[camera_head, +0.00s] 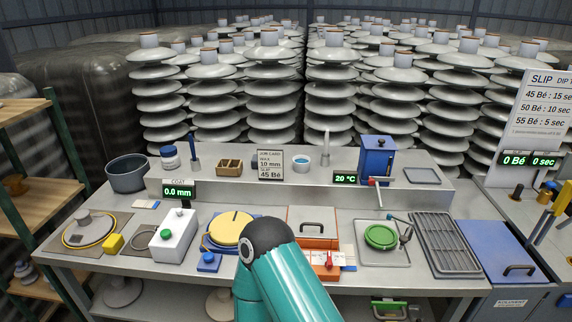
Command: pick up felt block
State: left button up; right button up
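No block in view is labelled as felt, so I cannot tell for sure which one it is. A small blue block (208,262) sits near the front edge, between the white box and my arm. One teal arm of mine rises from the bottom centre, its dark joint in front of the bench. Neither gripper shows, and the arm hides part of the bench front.
A white box with a green button (174,238), a yellow round pad (231,228), an orange-edged case (313,227), a green ring (381,236) and a slatted rack (445,243) crowd the bench (75,278). A raised shelf with several items stands behind; insulator stacks fill the back.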

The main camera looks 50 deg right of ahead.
aim_at(254, 163)
jog(key=z, duration=1.3)
jog(key=k, duration=0.1)
jog(key=u, duration=0.6)
